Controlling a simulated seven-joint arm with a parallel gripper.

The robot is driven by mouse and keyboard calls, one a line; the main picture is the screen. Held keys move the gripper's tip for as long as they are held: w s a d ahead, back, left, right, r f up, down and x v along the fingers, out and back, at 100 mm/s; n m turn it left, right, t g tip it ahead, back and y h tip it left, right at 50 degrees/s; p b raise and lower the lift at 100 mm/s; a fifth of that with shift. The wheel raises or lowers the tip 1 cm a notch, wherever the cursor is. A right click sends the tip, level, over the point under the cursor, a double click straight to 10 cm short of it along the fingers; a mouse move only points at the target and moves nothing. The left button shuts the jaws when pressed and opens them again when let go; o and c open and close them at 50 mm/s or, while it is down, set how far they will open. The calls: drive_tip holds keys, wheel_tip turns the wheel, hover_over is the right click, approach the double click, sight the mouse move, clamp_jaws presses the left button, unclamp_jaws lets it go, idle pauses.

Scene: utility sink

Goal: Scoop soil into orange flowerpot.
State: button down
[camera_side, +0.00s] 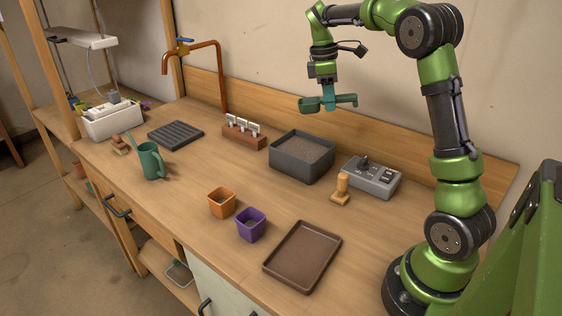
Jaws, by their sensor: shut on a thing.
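My gripper (326,86) is shut on a teal scoop (313,104) and holds it high above the bench, over the far side of the grey soil bin. I cannot tell whether the scoop holds soil. The grey bin (287,164) stands on the bench with brown soil (303,150) in it. The orange flowerpot (221,203) stands upright at the front of the bench, left of and nearer than the bin. Its inside looks dark, and I cannot make out its contents.
A purple pot (251,224) stands close beside the orange one. A brown tray (302,256) lies at front right. A grey control box (371,177) and a small wooden piece (341,189) stand right of the bin. A green watering can (151,161) and copper tap (221,75) are left.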

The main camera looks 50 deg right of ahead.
drive_tip(key=w+d+f+n, duration=0.2)
drive_tip(key=w+d+n, duration=0.1)
drive_tip(key=d, duration=0.5)
drive_tip(key=w+a+f+h, duration=0.1)
drive_tip(key=f, duration=0.4)
drive_tip(key=w+a+f+g+h, duration=0.1)
drive_tip(key=f, duration=0.4)
drive_tip(key=w+a+f+g+h, duration=0.1)
drive_tip(key=f, duration=0.4)
drive_tip(key=shift+f, duration=0.15)
drive_tip(key=shift+w+a+f+y, duration=0.3)
drive_tip(key=shift+w+a+f, duration=0.05)
drive_tip(key=shift+w+a, duration=0.1)
drive_tip(key=shift+f, duration=0.1)
drive_tip(key=shift+a+f, duration=0.1)
drive_tip(key=shift+a, duration=0.05)
wheel_tip(320, 180, up, 8)
drive_tip(key=shift+d+f, duration=0.2)
drive_tip(key=shift+f, duration=0.05)
idle(0.3)
